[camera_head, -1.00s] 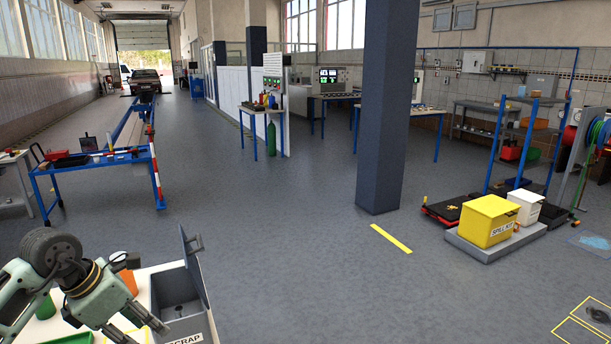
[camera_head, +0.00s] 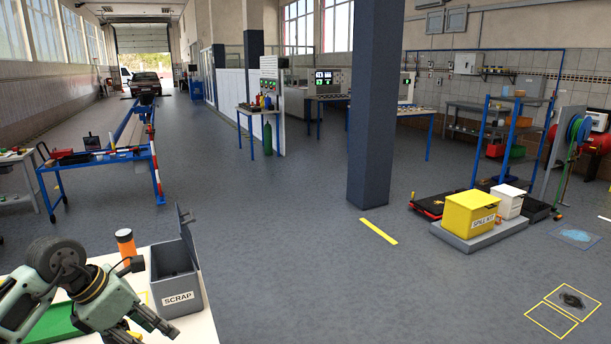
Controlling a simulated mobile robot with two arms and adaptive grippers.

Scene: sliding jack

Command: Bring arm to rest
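My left arm comes in at the lower left, with its gripper (camera_head: 152,334) over the front part of a white table (camera_head: 205,323). Its two fingers are spread apart, pointing down to the right, with nothing seen between them; the tips are near the bottom picture edge. A grey open bin labelled SCRAP (camera_head: 183,298) stands on the table just beyond the gripper, apart from it, with its lid raised. My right arm and gripper are not in view.
A blue pillar (camera_head: 372,110) and yellow spill-kit box (camera_head: 470,214) stand farther off.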

